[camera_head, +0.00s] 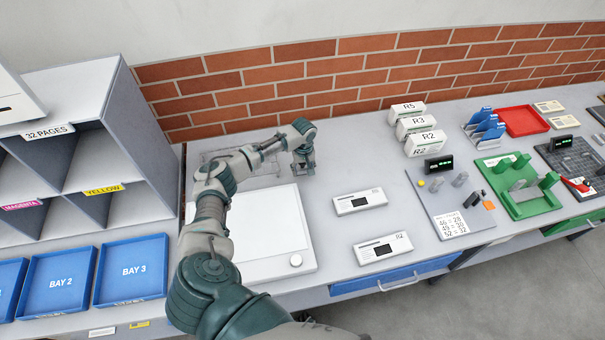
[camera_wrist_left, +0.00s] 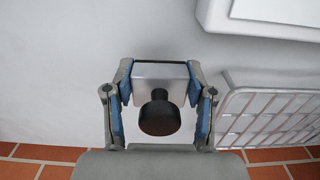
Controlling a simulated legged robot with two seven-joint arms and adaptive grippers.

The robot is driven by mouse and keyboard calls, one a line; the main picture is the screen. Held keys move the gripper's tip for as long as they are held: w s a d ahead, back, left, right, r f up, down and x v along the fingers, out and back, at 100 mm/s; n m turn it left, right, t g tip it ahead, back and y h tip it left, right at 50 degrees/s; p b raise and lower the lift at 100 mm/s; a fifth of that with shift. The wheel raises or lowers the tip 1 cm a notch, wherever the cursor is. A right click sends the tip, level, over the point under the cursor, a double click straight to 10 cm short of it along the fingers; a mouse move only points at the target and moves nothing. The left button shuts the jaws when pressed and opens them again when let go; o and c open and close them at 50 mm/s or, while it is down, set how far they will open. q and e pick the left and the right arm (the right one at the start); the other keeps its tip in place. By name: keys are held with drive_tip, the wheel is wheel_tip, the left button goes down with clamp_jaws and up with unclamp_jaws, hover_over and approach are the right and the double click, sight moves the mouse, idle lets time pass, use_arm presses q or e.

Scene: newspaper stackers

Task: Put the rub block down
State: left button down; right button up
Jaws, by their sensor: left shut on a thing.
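The rub block (camera_wrist_left: 145,74) is a light grey metal block with a round black knob (camera_wrist_left: 160,115). My left gripper (camera_wrist_left: 158,100) is shut on it in the left wrist view, a blue-padded finger on each side. In the head view, my left gripper (camera_head: 303,166) points down over the grey table (camera_head: 345,150), right of the wire rack and near the brick wall. The block is small and mostly hidden by the gripper there. I cannot tell whether it touches the table. My right gripper is out of view.
The white panel with a knob (camera_head: 265,240) lies in front of the wire rack (camera_head: 262,168); the rack also shows in the left wrist view (camera_wrist_left: 270,118). Two white labelled devices (camera_head: 360,201) lie to the right. White R-labelled boxes (camera_head: 425,143) stand farther right. Table around the gripper is bare.

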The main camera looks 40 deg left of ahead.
sight(300, 177)
use_arm(q)
drive_tip(key=f, duration=0.1)
drive_tip(key=a+f, duration=0.1)
drive_tip(key=f, duration=0.1)
drive_tip(key=shift+f, duration=0.1)
drive_tip(key=shift+c, duration=1.9)
unclamp_jaws()
drive_tip(key=shift+s+a+f, duration=0.15)
drive_tip(key=shift+a+f, duration=0.1)
drive_tip(key=shift+a, duration=0.35)
drive_tip(key=shift+d+r, duration=0.15)
drive_tip(key=shift+d, duration=0.3)
drive_tip(key=r, duration=0.4)
drive_tip(key=shift+d+r, duration=0.25)
drive_tip(key=shift+d, duration=0.1)
drive_tip(key=r, duration=0.4)
drive_tip(key=a+r, duration=0.1)
drive_tip(key=r, duration=0.2)
drive_tip(key=shift+a, duration=0.1)
drive_tip(key=shift+r, duration=0.2)
drive_tip(key=shift+d+r, duration=0.2)
drive_tip(key=shift+d, duration=0.3)
drive_tip(key=shift+a+f, duration=0.1)
drive_tip(key=shift+a, duration=0.05)
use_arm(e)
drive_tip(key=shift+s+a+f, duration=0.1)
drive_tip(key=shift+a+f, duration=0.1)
